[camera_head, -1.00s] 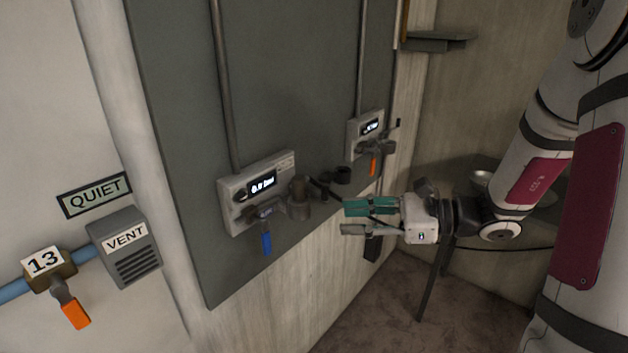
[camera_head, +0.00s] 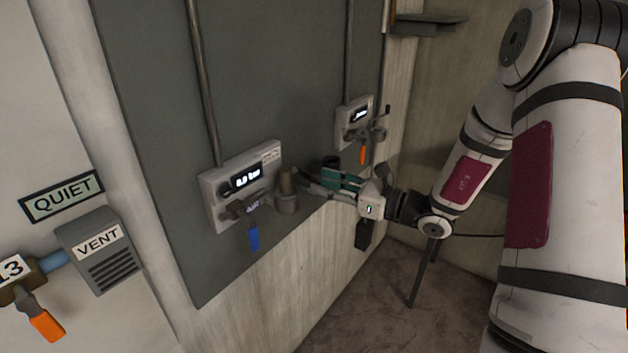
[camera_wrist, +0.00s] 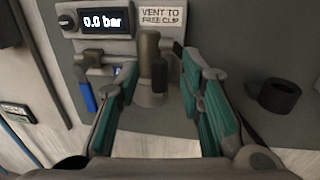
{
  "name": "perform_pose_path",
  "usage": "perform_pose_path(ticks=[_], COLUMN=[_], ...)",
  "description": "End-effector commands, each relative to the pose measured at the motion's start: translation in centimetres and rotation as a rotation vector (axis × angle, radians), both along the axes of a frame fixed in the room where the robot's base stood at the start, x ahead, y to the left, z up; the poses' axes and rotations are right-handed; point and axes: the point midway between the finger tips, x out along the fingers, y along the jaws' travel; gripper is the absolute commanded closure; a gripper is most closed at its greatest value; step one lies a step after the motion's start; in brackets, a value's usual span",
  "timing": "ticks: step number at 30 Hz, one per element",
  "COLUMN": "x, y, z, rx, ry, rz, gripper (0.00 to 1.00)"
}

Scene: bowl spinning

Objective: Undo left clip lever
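The left fitting (camera_head: 287,200) is a brownish-grey upright cylinder beside the left gauge box (camera_head: 210,190). In the wrist view, the fitting (camera_wrist: 148,45) stands between my fingers, with a dark lever-like piece (camera_wrist: 159,72) on its front. I cannot tell for sure that this piece is the clip lever. My gripper (camera_head: 318,182) has teal pads and reaches in from the right, its tips close to the fitting. In the wrist view, my gripper (camera_wrist: 155,75) is open, with a wide gap between the fingers. Contact with the lever cannot be told.
The left gauge reads 0.0 bar (camera_wrist: 103,22), beside a "VENT TO FREE CLIP" label (camera_wrist: 160,17). A blue-handled valve (camera_head: 253,238) hangs below it. A dark ring (camera_wrist: 279,95) is right of my fingers. A right gauge (camera_head: 355,115) with an orange handle (camera_head: 363,154) stands farther back.

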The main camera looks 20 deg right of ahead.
Motion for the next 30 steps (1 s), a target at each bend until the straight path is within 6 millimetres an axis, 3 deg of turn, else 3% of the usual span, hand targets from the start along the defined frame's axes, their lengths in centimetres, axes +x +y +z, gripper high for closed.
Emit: perform_pose_path(ticks=[6, 18, 19, 23, 24, 30], x=[1.9, 2.5, 2.5, 2.5, 2.5, 2.5], y=[2.0, 2.5, 2.5, 2.5, 2.5, 2.5], z=[0.0, 0.0, 0.0, 0.0, 0.0, 0.0], rx=[0.000, -0.001, -0.001, -0.001, -0.001, -0.001], ry=[0.000, 0.001, 0.001, 0.001, 0.001, 0.001], rz=[0.002, 0.000, 0.000, 0.000, 0.000, 0.000], gripper=[0.65, 0.65, 0.68, 0.97, 1.00, 1.00])
